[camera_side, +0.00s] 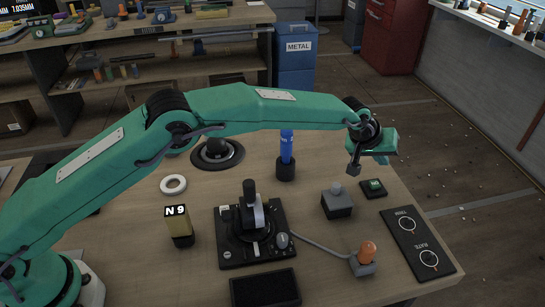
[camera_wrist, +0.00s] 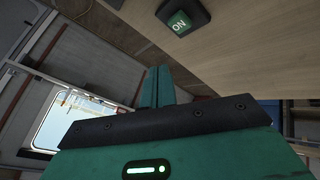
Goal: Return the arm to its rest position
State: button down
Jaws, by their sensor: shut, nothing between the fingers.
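My green arm reaches across the wooden table from the left in the side view. My gripper (camera_side: 354,168) hangs above the table's far right part, beyond the grey button box. It is shut and empty. In the wrist view its green fingers (camera_wrist: 157,85) lie together. A small dark switch with a green ON face (camera_wrist: 181,23) shows near the top of the wrist view. The same switch (camera_side: 374,187) lies on the table just right of and below my gripper in the side view.
A METAL bin (camera_side: 296,75) stands behind.

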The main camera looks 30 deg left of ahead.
dwell(0.4)
jog(key=s+a+r+y, duration=0.1)
jog(key=s+a+r, duration=0.4)
jog(key=a+r, duration=0.25)
jog(key=s+a+r+m, duration=0.1)
jog(key=s+a+r, duration=0.4)
jog(key=a, duration=0.4)
jog(key=s+a+r+y, duration=0.1)
jog(key=s+a+r, duration=0.3)
jog(key=a+r, duration=0.4)
jog(key=s+a+r, duration=0.1)
jog(key=s+a, duration=0.8)
jog(key=s, duration=0.4)
jog(key=s+a+f+y, duration=0.1)
jog(key=s+a+f, duration=0.1)
jog(key=s, duration=0.6)
jog(key=s+a+f+m, duration=0.1)
jog(key=s+a+f, duration=0.2)
jog(key=s, duration=0.5)
jog(key=shift+a+f+g+y, duration=0.35)
jog(key=shift+a+g+y, duration=0.05)
jog(key=shift+a, duration=0.2)
